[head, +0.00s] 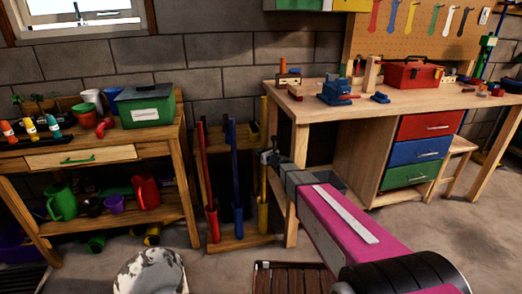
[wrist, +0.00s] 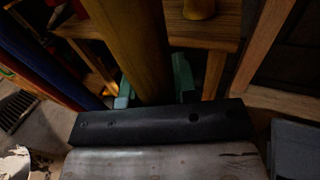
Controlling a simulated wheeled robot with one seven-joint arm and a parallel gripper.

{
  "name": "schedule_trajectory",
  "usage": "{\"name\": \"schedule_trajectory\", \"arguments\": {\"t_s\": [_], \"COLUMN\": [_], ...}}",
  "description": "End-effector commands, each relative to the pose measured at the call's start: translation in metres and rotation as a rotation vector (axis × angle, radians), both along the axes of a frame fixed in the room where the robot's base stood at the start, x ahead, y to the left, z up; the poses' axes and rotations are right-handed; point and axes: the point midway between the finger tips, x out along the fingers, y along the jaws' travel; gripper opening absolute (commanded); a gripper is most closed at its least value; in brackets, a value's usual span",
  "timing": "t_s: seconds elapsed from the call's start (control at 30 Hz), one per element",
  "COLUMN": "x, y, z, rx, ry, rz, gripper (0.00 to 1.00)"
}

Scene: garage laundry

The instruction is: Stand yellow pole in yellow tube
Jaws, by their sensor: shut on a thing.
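The yellow pole (wrist: 130,45) runs between my gripper's fingers (wrist: 155,90) in the wrist view. My gripper (head: 269,158) is shut on it at the right side of the pole rack in the head view. There the pole (head: 264,112) looks close to upright, partly hidden by the gripper. The yellow tube (head: 262,217) stands low at the rack's right end, below the gripper. I cannot tell whether the pole's lower end is inside the tube or just above it.
A red pole (head: 203,165) and a blue pole (head: 234,160) stand in the rack left of the gripper. The workbench leg (head: 298,170) is close on the right.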

Motion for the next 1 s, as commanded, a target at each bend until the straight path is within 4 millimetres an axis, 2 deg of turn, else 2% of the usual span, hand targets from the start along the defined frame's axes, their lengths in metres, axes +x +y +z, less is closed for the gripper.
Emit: {"name": "schedule_trajectory", "arguments": {"t_s": [1.0], "x": [0.0], "y": [0.0], "z": [-0.044], "rx": [0.001], "ry": [0.001], "rz": [0.0], "gripper": [0.0]}}
